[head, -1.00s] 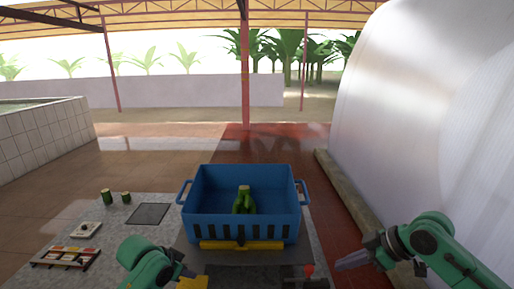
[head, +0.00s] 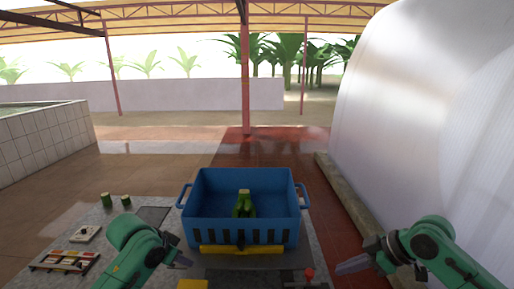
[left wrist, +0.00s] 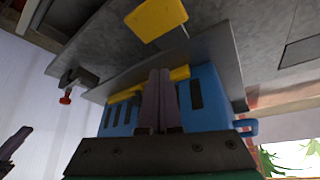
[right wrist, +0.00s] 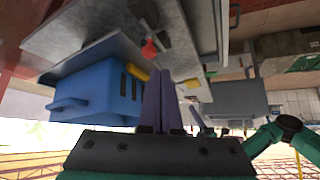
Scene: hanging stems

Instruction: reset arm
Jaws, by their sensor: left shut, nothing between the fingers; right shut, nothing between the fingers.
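My left gripper (head: 181,261) is at the front left of the blue crate in the head view, apart from it. In the left wrist view its fingers (left wrist: 160,100) are pressed together with nothing between them. My right gripper (head: 352,265) is to the right of the crate, beyond the table's right side. In the right wrist view its fingers (right wrist: 160,102) are together and empty. The blue crate (head: 200,220) stands on the grey table and holds a green bunch (head: 244,205) with a pale cut top.
Two short green stem pieces (head: 106,199) stand on the table's left part, near a small white device (head: 85,233) and a slotted rack (head: 66,261). A yellow block (head: 192,284) and a red knob (head: 309,273) are at the front edge. A white curved wall (head: 420,120) rises at right.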

